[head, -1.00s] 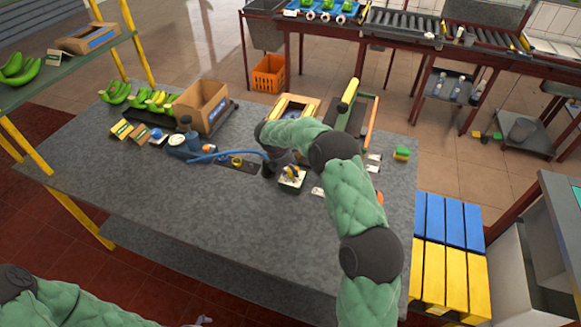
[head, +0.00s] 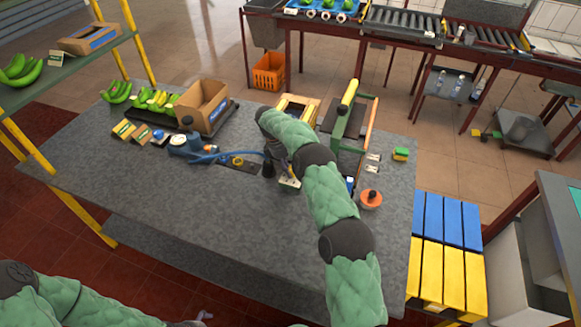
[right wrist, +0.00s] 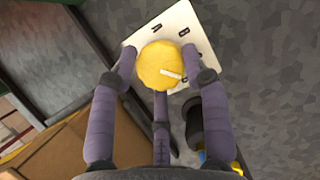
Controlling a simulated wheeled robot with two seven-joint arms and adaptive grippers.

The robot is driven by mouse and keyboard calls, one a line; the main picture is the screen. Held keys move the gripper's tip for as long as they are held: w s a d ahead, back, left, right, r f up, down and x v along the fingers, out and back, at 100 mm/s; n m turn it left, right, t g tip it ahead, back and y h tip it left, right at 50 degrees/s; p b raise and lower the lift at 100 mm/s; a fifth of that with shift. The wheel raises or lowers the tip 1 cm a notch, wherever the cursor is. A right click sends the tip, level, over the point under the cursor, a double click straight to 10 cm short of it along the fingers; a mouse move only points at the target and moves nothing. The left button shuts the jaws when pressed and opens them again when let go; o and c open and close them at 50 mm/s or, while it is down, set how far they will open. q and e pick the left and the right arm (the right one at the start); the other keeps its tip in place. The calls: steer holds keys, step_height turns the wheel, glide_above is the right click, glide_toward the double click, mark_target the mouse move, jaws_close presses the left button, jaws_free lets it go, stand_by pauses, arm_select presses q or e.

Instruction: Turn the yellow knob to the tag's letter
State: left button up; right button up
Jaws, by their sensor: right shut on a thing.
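The yellow knob (right wrist: 157,58) is round with a white pointer line, which points right and slightly down in the right wrist view. It sits on a white plate (right wrist: 205,50) with dark letters along its far and right sides; one looks like A, another like B. The plate's edge also shows in the head view (head: 289,183). My right gripper (right wrist: 160,75) is shut on the knob, with purple fingers on both sides and one nearer. In the head view, a small grey part of my left gripper (head: 201,318) shows at the bottom edge. I cannot make out the tag's letter.
An open cardboard box (head: 203,107) and bananas stand at the back left. A blue tool with a hose (head: 190,147) lies left of the plate. An orange-topped item (head: 371,198) and green-yellow block (head: 400,154) are at right. The table's front is clear.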

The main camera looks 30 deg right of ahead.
steer(key=m, duration=0.2)
steer(key=m+y, duration=0.1)
steer(key=m+g+y, duration=0.1)
steer(key=m, duration=0.1)
steer(key=shift+d+r+m, duration=0.15)
steer(key=shift+d+m, duration=0.15)
steer(key=shift+d, duration=0.1)
steer(key=shift+s, duration=0.1)
steer(key=o, duration=0.8)
steer(key=shift+o, duration=1.4)
steer(key=shift+s, duration=0.15)
steer(key=shift+a, duration=0.1)
step_height(320, 180, up, 10)
